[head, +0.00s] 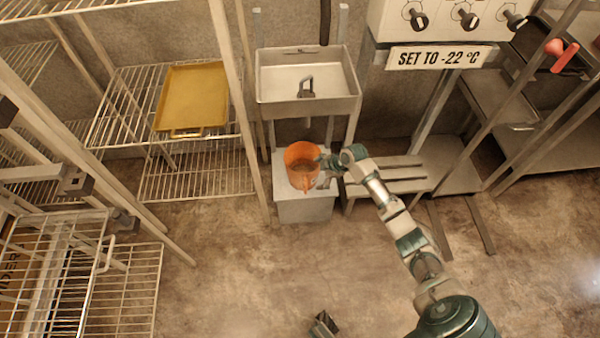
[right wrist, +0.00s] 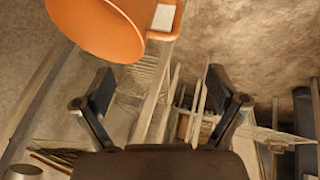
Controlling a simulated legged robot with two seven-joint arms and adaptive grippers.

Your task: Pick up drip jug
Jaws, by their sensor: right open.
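The orange drip jug (head: 296,152) stands on a pale block (head: 305,210) below the sink, its handle facing the front. My right gripper (head: 329,168) is at the jug's right side, close to it. In the right wrist view the jug (right wrist: 95,25) fills the upper left, with its handle (right wrist: 176,18) beside it. The fingers of my right gripper (right wrist: 158,85) are spread, with nothing between them; the jug lies beyond the fingertips. A dark gripper part, likely my left gripper (head: 323,325), shows at the bottom edge; its jaws are unclear.
A metal sink (head: 307,100) hangs above the jug. A low slatted stand (head: 390,178) is to its right. Wire shelves (head: 195,180) with a yellow tray (head: 192,95) are at the left. A control panel with a sign (head: 440,57) is above right. The floor in front is clear.

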